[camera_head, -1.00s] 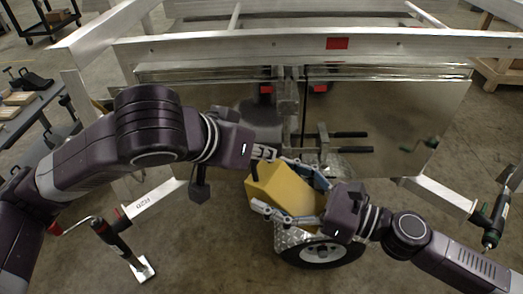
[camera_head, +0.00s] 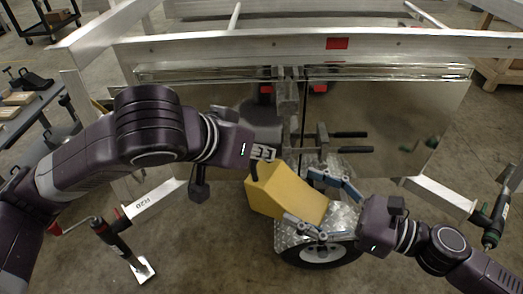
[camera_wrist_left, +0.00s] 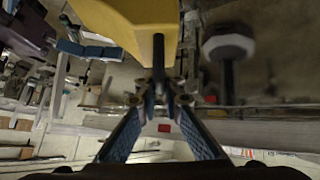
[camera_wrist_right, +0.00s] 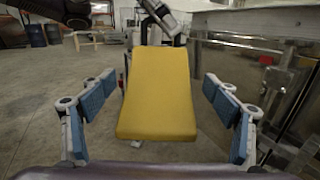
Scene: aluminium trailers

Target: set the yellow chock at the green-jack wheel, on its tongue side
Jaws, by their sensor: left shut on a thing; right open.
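The yellow chock (camera_head: 285,193) is in the air above the diamond-plate fender, tilted, at the middle of the head view. My left gripper (camera_head: 258,160) is shut on a thin part at the chock's upper left end; the left wrist view shows the fingers (camera_wrist_left: 158,92) meeting there. My right gripper (camera_head: 299,195) is open, its blue fingers spread on either side of the chock's lower right end. In the right wrist view the chock (camera_wrist_right: 158,95) stands between these fingers, apart from both. A wheel (camera_head: 322,254) shows below, partly hidden by the fender. The green jack (camera_head: 497,212) stands at the right edge.
A red-handled jack (camera_head: 115,245) stands at lower left. The trailer's aluminium frame (camera_head: 260,47) and a shiny panel (camera_head: 390,120) close off the far side. A bench (camera_head: 30,110) is at far left. Bare floor lies between the left jack and wheel.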

